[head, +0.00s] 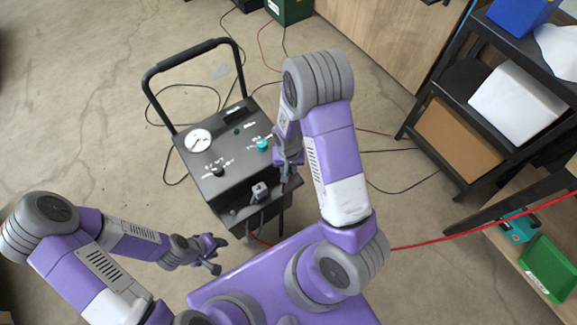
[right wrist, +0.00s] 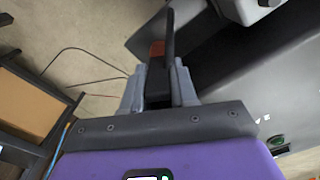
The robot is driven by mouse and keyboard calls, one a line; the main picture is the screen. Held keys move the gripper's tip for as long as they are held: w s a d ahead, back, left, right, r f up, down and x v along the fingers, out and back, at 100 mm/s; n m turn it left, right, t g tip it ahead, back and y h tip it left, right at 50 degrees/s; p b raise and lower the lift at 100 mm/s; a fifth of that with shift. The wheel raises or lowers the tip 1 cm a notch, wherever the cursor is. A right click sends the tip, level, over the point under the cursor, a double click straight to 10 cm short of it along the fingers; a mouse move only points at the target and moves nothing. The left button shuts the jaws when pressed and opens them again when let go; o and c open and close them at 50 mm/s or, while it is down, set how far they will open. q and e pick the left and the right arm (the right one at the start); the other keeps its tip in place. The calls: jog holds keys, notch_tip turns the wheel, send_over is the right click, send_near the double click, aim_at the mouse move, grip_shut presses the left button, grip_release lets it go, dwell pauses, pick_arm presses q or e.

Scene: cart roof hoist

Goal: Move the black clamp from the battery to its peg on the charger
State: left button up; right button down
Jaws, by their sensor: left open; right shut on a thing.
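The charger (head: 232,165) is a dark box on a cart with a black handle, a round gauge and a teal knob. It fills the right of the right wrist view (right wrist: 250,80). My right gripper (head: 288,172) is at the charger's right side. In the right wrist view its fingers (right wrist: 158,88) are shut on the black clamp (right wrist: 169,45), beside the charger body. A copper-brown patch shows by the clamp. I cannot tell whether the clamp touches a peg. My left gripper (head: 217,256) is open and empty, below and left of the charger. I cannot clearly identify the battery.
A dark green box (head: 290,10) stands at the top, with cables running towards it. Thin cables lie on the floor around the cart. A black shelf (head: 455,85) stands at the right. A red line (head: 470,234) crosses the lower right.

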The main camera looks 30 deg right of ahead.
jog(key=shift+f+b, duration=0.55)
jog(key=shift+f, duration=0.25)
jog(key=c, duration=0.8)
grip_release()
notch_tip(320, 180, up, 8)
jog(key=p, duration=0.2)
jog(key=shift+f+p, duration=0.2)
jog(key=shift+p, duration=0.2)
